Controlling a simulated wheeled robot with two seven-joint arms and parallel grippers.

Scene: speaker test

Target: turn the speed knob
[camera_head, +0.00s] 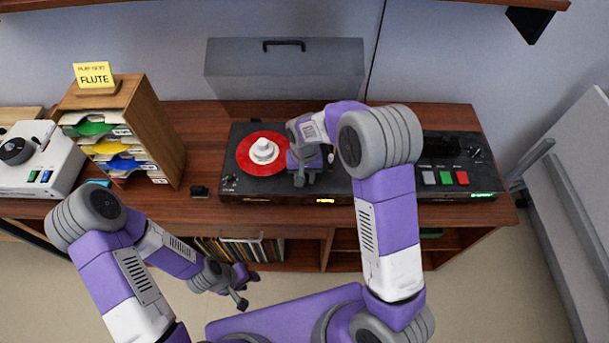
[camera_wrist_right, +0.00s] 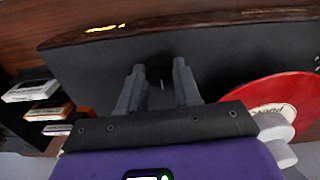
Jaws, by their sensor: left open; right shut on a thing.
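The dark record player (camera_head: 262,186) lies on the wooden cabinet, with a red record (camera_head: 246,157) on its left part. My right gripper (camera_head: 303,180) reaches down to the deck just right of the record. In the right wrist view its fingers (camera_wrist_right: 159,88) are shut on a small dark knob (camera_wrist_right: 156,72) on the dark deck. The knob is mostly hidden between the fingers, and its markings cannot be read. My left gripper (camera_head: 243,291) is open and empty, low in front of the cabinet.
Grey, green and red buttons (camera_head: 446,178) sit at the deck's right. A wooden sorter (camera_head: 157,135) with a yellow FLUTE sign (camera_head: 94,74) and a white device (camera_head: 50,160) stand left. A grey lid (camera_head: 285,75) rises behind.

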